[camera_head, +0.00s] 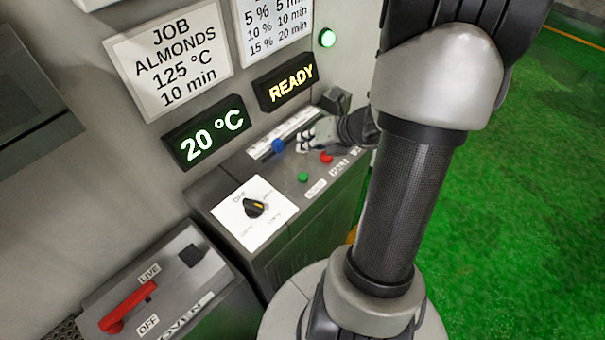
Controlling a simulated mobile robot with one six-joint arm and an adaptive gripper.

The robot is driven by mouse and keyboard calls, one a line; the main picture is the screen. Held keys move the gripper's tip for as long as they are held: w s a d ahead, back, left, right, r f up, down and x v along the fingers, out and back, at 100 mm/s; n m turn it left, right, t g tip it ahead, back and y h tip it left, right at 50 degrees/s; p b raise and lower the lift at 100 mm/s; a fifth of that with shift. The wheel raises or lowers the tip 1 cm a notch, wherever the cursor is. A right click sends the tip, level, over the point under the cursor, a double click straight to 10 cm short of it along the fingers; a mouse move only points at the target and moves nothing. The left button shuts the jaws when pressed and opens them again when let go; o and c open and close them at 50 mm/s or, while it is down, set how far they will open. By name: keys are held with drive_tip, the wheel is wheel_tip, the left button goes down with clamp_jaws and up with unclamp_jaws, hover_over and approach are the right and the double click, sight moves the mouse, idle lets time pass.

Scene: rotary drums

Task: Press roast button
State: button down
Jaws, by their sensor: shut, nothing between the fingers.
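A green button (303,177) and a red button (326,157) sit on the top of the grey control console (235,185). Small white labels (316,188) lie beside the buttons, too small to read surely, so I cannot tell which one says roast. My gripper (304,140) is shut and empty. It reaches in from the right over the back of the console, behind the red and green buttons and just right of a blue slider knob (278,146). Whether it touches anything there I cannot tell. It may hide part of the console's back right.
A dial (254,208) points away from OFF on its white plate. Displays read 20 °C (209,133) and READY (286,87). A job sign (170,60) says almonds, 125 °C, 10 min. A red lever (127,307) stands on the oven box. Green floor lies right.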

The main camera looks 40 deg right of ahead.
sight(306, 174)
drive_tip(key=shift+f, duration=0.1)
wheel_tip(306, 174, down, 9)
drive_tip(key=b, duration=0.8)
drive_tip(key=shift+r, duration=0.2)
idle(0.8)
drive_tip(key=shift+f+b, duration=0.45)
drive_tip(key=shift+b, duration=0.05)
drive_tip(key=shift+f+b, duration=0.4)
drive_tip(key=shift+f, duration=0.1)
idle(0.5)
idle(0.4)
drive_tip(key=shift+r+p, duration=0.95)
drive_tip(key=shift+r, duration=0.05)
